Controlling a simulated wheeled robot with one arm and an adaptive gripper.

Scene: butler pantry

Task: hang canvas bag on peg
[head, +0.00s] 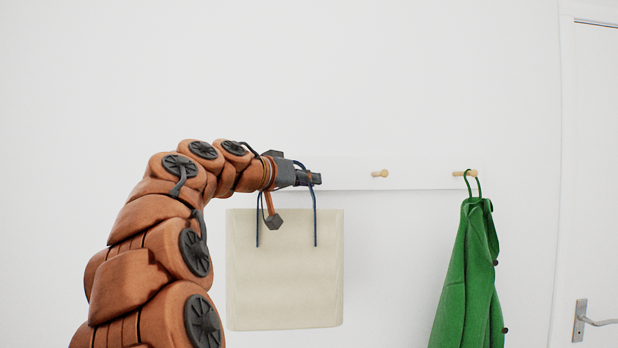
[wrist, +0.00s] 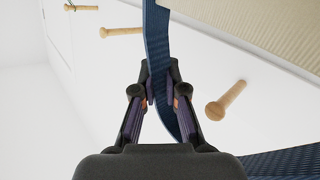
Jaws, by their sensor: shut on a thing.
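The cream canvas bag (head: 285,270) hangs upright below my gripper (head: 314,178) by dark blue straps (head: 316,225), in front of the white wall. In the wrist view my gripper (wrist: 164,95) is shut on a blue strap (wrist: 157,45), and part of the bag (wrist: 275,22) shows at the upper right. The nearest wooden peg (wrist: 226,100) is just right of the jaws, in the area between the strap parts and the bag. I cannot tell whether the strap is around it. A bare peg (head: 380,173) stands right of my gripper in the head view.
The pegs sit on a white rail (head: 420,175). A green garment (head: 466,280) hangs from the right peg (head: 463,173). A white door with a metal handle (head: 595,320) is at the far right. The wall between bag and garment is clear.

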